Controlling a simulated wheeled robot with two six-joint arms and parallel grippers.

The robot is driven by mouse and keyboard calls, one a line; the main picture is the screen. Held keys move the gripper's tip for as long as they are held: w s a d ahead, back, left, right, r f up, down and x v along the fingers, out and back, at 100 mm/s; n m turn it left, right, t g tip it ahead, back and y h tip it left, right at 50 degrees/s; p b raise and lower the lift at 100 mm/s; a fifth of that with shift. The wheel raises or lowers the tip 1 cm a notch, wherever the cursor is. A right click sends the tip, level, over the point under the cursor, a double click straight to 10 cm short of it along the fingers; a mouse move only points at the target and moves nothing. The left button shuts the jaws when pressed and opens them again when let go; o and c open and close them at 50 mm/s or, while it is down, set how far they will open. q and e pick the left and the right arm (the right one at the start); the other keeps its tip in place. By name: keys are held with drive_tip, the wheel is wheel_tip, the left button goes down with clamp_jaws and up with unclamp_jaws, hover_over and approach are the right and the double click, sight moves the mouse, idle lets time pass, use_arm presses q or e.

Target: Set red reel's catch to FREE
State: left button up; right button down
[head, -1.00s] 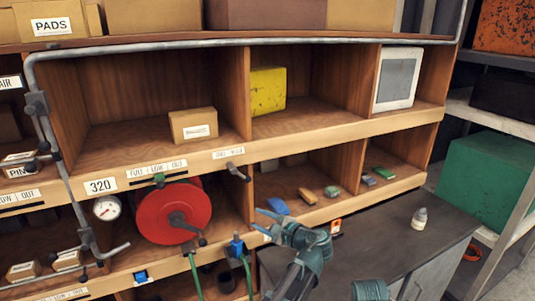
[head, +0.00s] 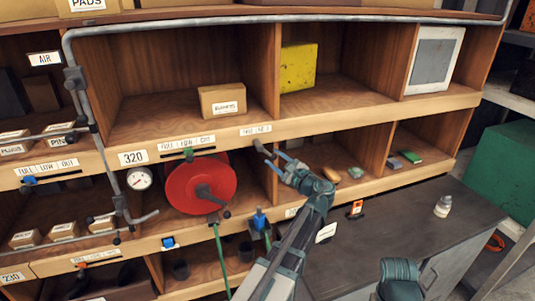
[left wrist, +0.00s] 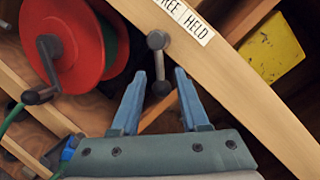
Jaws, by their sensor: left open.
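The red reel (head: 200,184) sits in a lower shelf bay, with a dark crank on its face; it also fills the upper left of the left wrist view (left wrist: 60,35). Its catch, a small grey lever (head: 262,148), is on the shelf edge under a FREE / HELD label (head: 256,130). The lever slants down to the right, toward the HELD side. In the left wrist view the lever (left wrist: 158,62) hangs with its knob end between my open fingers. My left gripper (head: 278,159) is open at the lever (left wrist: 160,76); contact cannot be told.
A grey pipe rail (head: 300,20) runs along the top and down the left.

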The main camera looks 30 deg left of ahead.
sight(268, 154)
use_arm(q)
drive_tip(key=shift+x, duration=2.3)
clamp_jaws()
